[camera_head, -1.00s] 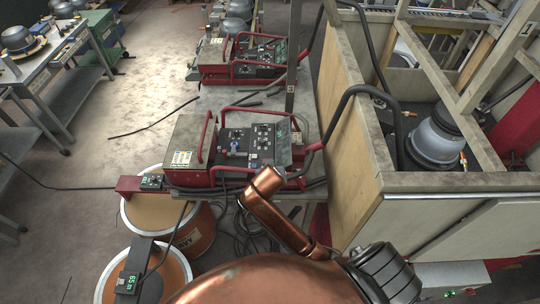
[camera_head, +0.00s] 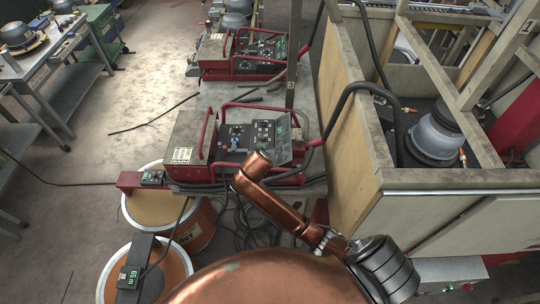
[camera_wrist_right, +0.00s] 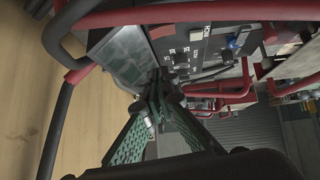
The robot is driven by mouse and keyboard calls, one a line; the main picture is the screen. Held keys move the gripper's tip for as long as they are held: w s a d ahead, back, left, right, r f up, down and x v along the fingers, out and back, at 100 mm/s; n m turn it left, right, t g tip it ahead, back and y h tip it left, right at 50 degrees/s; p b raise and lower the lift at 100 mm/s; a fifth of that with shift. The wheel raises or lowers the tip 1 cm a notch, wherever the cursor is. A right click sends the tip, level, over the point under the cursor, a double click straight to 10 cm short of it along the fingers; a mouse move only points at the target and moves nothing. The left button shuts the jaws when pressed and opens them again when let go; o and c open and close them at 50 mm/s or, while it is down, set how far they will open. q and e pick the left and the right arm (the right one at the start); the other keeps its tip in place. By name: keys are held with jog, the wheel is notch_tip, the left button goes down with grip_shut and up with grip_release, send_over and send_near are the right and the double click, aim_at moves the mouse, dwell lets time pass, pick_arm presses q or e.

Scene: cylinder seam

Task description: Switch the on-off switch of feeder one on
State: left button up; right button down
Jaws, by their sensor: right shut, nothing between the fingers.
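The nearer feeder (camera_head: 190,133) is a grey and red box with red tube handles and a dark control panel (camera_head: 262,137). A similar feeder (camera_head: 212,53) stands behind it; I cannot read which is feeder one. The wrist view shows a panel (camera_wrist_right: 185,55) with small pale switches or knobs and a blue fitting (camera_wrist_right: 232,43). I cannot tell its on-off switch or the switch's position. My right gripper (camera_wrist_right: 160,82) is shut and empty, its tips in front of the panel's lower edge; contact cannot be told. My left gripper is out of view.
Red tube handles (camera_head: 207,135) frame the panel. A wooden-walled enclosure (camera_head: 350,175) stands close on the right, with a black hose (camera_head: 345,97) arching over its edge. Orange drums (camera_head: 170,207) stand at the lower left. Open floor (camera_head: 100,140) lies left.

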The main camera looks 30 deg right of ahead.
jog(key=p+x, duration=0.1)
jog(key=x, duration=0.4)
jog(key=shift+w+d+f, duration=0.15)
jog(key=shift+d, duration=0.1)
notch_tip(320, 180, down, 3)
jog(key=shift+d+f+p, duration=0.15)
jog(key=shift+d+p, duration=0.05)
jog(key=shift+p, duration=0.45)
jog(key=shift+f, duration=0.55)
